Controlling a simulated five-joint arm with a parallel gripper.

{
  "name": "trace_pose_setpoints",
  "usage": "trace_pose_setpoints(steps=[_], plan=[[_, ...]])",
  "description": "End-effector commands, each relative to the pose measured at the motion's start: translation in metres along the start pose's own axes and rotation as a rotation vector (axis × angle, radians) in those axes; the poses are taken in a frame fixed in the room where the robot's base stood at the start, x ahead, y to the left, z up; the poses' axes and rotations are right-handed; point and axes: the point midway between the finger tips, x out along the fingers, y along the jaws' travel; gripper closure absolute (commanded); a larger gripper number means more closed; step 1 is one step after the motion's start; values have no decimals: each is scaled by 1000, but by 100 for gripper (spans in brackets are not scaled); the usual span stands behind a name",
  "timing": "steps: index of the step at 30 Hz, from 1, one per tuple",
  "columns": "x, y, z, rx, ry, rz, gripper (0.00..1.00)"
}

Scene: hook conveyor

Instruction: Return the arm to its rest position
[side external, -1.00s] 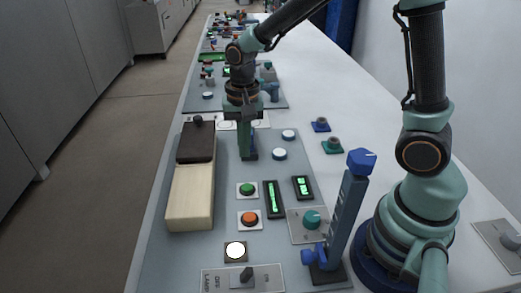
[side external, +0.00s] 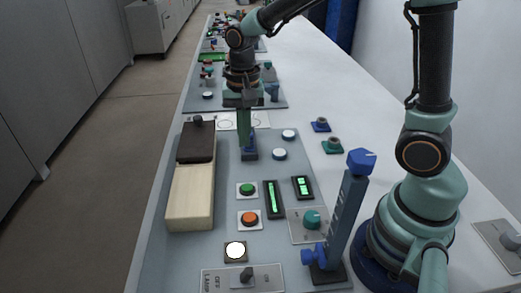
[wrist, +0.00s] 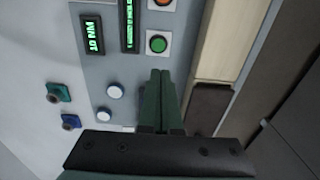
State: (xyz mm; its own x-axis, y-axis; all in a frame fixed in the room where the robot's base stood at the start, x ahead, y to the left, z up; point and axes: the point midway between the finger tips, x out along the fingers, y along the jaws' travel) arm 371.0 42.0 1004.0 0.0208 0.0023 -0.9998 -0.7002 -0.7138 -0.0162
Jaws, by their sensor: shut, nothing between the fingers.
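My gripper (side external: 247,146) points down over the far part of the grey panel (side external: 222,190), right of the box's dark end, in the side view. In the wrist view its green fingers (wrist: 161,76) are together with nothing between them. A small dark blue part shows at its lower end in the side view; I cannot tell what it belongs to. My arm reaches out from its base at the right, across the table.
A cream box with a dark brown end (side external: 190,197) lies left of my gripper. Two white buttons (side external: 279,154) are to its right. A green button (side external: 247,190), an orange button (side external: 249,219) and a tall blue lever (side external: 346,215) stand nearer. The white table (side external: 335,100) is mostly clear at right.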

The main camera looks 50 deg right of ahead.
Motion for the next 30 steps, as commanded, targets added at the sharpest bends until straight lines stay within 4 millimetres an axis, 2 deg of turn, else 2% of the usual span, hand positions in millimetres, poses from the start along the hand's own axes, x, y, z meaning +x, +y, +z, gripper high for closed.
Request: trace_pose_setpoints(steps=[5, 9, 15, 22, 30], plan=[[-25, 12, 1, -103, 50, -53, 100], [-53, 30, 6, -259, 129, -112, 100], [-81, 58, 17, -486, 264, -167, 100], [-96, 81, 27, -689, 401, -184, 100], [-98, 89, 31, -764, 449, -180, 100]])
